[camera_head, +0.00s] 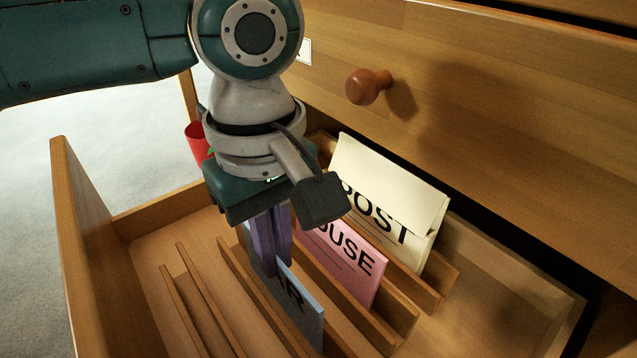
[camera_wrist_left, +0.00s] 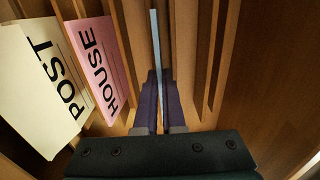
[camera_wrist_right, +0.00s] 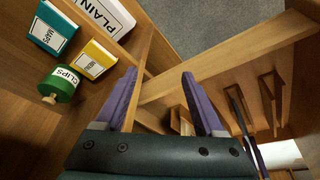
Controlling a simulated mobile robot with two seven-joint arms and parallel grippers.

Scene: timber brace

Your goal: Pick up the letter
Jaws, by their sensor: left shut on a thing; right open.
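A blue letter (camera_head: 300,308) stands upright in a slot of the open drawer, its print partly hidden with an "R" showing. My left gripper (camera_head: 268,262) is shut on its upper edge; in the left wrist view the blue letter (camera_wrist_left: 155,38) shows edge-on between the two purple fingers. A pink HOUSE letter (camera_head: 350,262) and a cream POST letter (camera_head: 385,185) stand in slots to the right. My right gripper (camera_wrist_right: 159,73) is open and empty in the right wrist view; it is out of the head view.
The open drawer (camera_head: 85,240) has wooden dividers, with empty slots at left. A round knob (camera_head: 362,88) juts from the drawer front above. A red cup (camera_head: 196,142) stands behind the arm. The right wrist view shows a green CLIPS container (camera_wrist_right: 66,84) and a yellow box (camera_wrist_right: 97,58).

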